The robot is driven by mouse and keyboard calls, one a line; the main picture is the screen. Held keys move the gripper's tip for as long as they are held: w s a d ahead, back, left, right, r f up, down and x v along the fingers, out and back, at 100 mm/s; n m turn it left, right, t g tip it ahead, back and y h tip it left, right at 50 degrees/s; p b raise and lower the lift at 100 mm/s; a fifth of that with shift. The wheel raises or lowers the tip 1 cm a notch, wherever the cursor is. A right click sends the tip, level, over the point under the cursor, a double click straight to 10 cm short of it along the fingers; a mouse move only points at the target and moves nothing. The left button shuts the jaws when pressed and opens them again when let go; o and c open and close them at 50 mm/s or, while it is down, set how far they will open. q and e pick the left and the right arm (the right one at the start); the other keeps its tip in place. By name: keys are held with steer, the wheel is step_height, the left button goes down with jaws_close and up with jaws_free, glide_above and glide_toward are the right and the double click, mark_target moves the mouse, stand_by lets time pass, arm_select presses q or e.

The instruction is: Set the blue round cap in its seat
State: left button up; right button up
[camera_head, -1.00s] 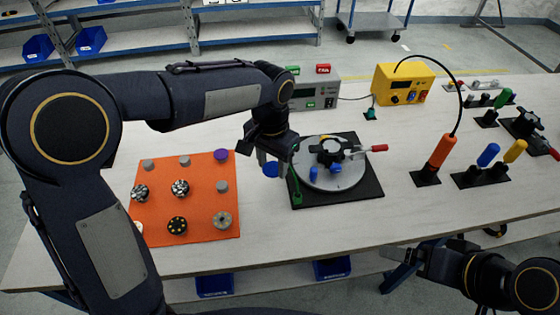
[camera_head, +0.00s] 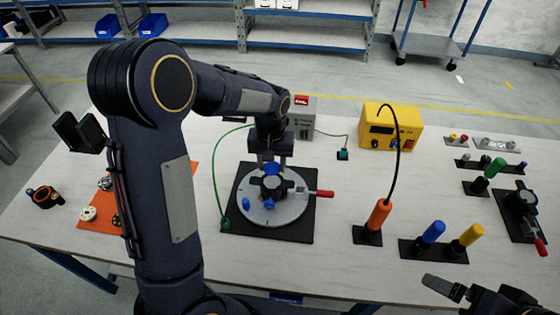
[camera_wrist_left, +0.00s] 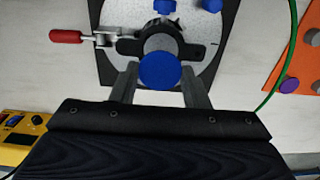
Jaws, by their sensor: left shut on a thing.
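The blue round cap (camera_head: 271,168) is between the fingers of my left gripper (camera_head: 270,163), which is shut on it. In the left wrist view the cap (camera_wrist_left: 160,71) shows face-on between the two fingertips (camera_wrist_left: 160,80). It is over the dark hub (camera_head: 272,187) on the grey round plate (camera_head: 292,211) of a fixture. I cannot tell whether the cap touches the hub, and its seat is not clearly seen. My right gripper (camera_head: 478,292) is at the bottom right, away from the fixture; its opening is unclear.
A red-tipped handle (camera_head: 324,193) sticks out right of the plate. Blue pegs (camera_head: 246,203) stand on the plate. A green cable (camera_head: 215,165) runs along its left. An orange tool (camera_head: 378,216) stands right. My left arm partly hides the orange mat (camera_head: 98,212).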

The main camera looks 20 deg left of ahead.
mark_target(271, 183)
arm_select(q)
steer(key=shift+s+a+f+b, duration=0.1)
steer(key=shift+f+b, duration=0.3)
steer(key=shift+f, duration=0.15)
step_height(271, 183, down, 4)
steer(key=b, duration=0.3)
steer(key=shift+f, duration=0.25)
steer(key=shift+f, duration=0.1)
steer(key=o, duration=0.6)
steer(key=shift+o, duration=0.2)
steer(key=shift+s, duration=0.1)
steer(key=o, duration=0.3)
steer(key=shift+o, duration=1)
steer(key=shift+s+a+f, duration=0.1)
